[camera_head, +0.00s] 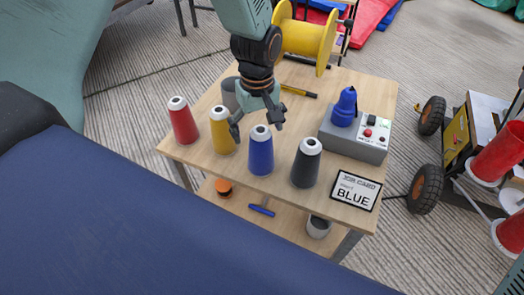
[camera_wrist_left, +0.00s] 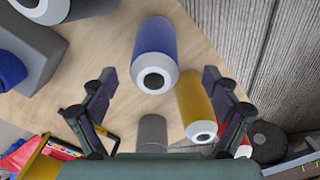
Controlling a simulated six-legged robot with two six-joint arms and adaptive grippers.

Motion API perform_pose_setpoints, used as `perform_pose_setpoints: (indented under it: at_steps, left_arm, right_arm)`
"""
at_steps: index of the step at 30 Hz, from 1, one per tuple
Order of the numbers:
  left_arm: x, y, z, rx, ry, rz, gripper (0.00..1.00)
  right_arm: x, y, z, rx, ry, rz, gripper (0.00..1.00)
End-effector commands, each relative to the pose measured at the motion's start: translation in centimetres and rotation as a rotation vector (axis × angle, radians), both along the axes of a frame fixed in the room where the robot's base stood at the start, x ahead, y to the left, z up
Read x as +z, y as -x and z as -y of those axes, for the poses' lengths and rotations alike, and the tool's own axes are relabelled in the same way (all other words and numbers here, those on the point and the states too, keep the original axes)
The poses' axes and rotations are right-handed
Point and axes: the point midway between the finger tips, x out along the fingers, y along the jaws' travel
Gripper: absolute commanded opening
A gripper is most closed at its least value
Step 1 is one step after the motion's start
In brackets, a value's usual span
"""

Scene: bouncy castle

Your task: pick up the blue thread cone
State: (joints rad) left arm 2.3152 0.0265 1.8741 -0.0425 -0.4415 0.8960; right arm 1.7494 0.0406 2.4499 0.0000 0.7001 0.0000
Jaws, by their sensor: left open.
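The blue thread cone (camera_head: 261,152) stands upright near the front edge of the wooden table, between the yellow cone (camera_head: 222,131) and the dark grey cone (camera_head: 306,163). A red cone (camera_head: 182,121) stands at the left end of the row. My left gripper (camera_head: 257,122) is open and empty, above and just behind the blue cone. In the left wrist view, the blue cone (camera_wrist_left: 155,50) lies ahead of the open fingers (camera_wrist_left: 160,85), and the yellow cone (camera_wrist_left: 195,100) is close to the right finger. My right gripper is not in view.
A grey cup (camera_head: 230,94) stands behind the yellow cone. A yellow spool (camera_head: 304,37) is at the back. A wheeled cart (camera_head: 458,150) stands right.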

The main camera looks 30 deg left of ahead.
Motion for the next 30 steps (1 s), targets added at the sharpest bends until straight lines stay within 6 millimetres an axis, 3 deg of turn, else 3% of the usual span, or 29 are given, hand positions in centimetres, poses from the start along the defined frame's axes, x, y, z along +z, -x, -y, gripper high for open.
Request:
perform_pose_setpoints:
  at_steps: [13,21,29,30]
  left_arm:
    - [-3.8,-0.1,0.5,0.005,-0.001,-0.001,0.88]
    - [-7.6,-0.4,0.8,0.003,0.0,-0.003,0.88]
    - [-7.8,-0.6,0.7,0.002,0.001,0.001,0.88]
    - [-7.8,-0.6,0.7,0.002,0.001,0.001,0.84]
  right_arm:
    - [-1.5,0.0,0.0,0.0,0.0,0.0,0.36]
    - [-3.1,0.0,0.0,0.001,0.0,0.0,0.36]
    - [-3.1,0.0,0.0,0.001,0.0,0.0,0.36]
    - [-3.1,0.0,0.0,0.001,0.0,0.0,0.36]
